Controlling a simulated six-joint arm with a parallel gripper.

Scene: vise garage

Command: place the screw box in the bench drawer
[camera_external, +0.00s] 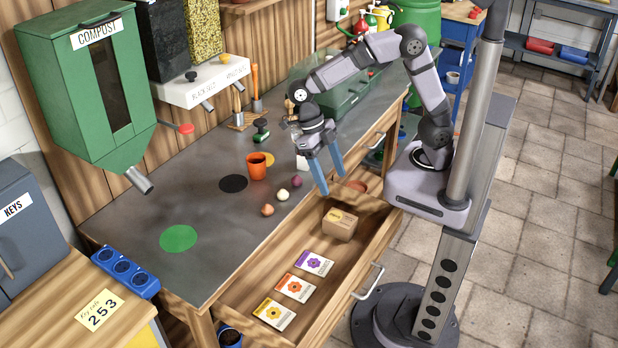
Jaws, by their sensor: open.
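A small brown cardboard box (340,225) with a yellow label on top, which looks like the screw box, sits in the open wooden bench drawer (262,291). It is toward the far end of the drawer, behind the seed packets. My gripper (332,183) hangs over the bench edge and drawer, above and slightly beyond the box. Its two blue fingers point down, spread apart with nothing visible between them, and they look clear of the box.
Seed packets (295,288) lie in the drawer, with a terracotta dish (356,186) at its far end. An orange cup (256,166) and several bulbs (282,195) stand on the bench. A green disc (179,238) and a black disc (233,183) mark the top.

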